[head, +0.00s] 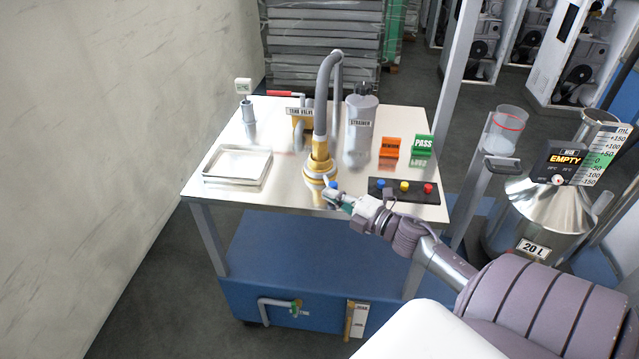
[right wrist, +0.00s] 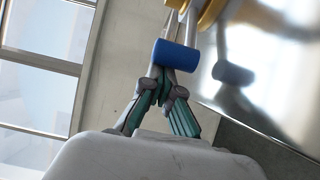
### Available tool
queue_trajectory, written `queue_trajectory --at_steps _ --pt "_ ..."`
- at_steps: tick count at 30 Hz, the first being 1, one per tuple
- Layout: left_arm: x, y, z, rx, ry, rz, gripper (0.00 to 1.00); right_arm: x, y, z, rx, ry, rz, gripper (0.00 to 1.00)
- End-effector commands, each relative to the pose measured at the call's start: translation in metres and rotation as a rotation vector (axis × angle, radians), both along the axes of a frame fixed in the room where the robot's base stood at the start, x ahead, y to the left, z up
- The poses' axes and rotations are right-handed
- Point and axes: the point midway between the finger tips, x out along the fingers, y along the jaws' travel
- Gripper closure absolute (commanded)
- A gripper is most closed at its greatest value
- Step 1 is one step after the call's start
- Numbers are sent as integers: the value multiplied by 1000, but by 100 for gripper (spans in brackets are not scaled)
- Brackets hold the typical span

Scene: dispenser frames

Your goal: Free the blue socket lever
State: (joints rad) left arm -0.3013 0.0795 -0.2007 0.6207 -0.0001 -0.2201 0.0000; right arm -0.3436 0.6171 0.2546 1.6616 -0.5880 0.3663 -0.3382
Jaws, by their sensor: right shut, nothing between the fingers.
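The blue socket lever (head: 333,185) is a small blue grip at the brass socket (head: 316,178), near the front edge of the steel table. In the right wrist view its blue cylinder (right wrist: 176,54) is large, just beyond my fingertips. My right gripper (head: 330,196) is shut and empty at the lever. In the right wrist view its fingertips (right wrist: 160,72) meet right behind the blue grip; I cannot tell whether they touch it. A grey hose (head: 321,95) rises from the brass socket and bends over at the top. My left gripper is not in view.
The steel table (head: 288,193) also holds a tray (head: 206,178), a strainer bottle (head: 360,130), orange (head: 389,147) and green PASS (head: 423,145) blocks, and a black button panel (head: 378,190). A 20 L metal vessel (head: 545,215) stands at the right. A wall is left.

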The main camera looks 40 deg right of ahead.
Motion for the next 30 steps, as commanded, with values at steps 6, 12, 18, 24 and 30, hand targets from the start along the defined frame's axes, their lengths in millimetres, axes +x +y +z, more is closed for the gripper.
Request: queue_trajectory --at_steps 6,12,18,24,30 --pt "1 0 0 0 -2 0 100 -7 -15 0 -2 2 -4 100" --pt "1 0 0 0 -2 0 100 -9 -21 0 -2 2 -7 100" --pt "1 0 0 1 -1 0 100 -9 -24 0 -3 1 -12 100" --pt "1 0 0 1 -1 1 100 -9 -26 0 -4 2 -15 100" --pt "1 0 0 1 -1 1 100 -9 -25 0 -4 3 -15 100"
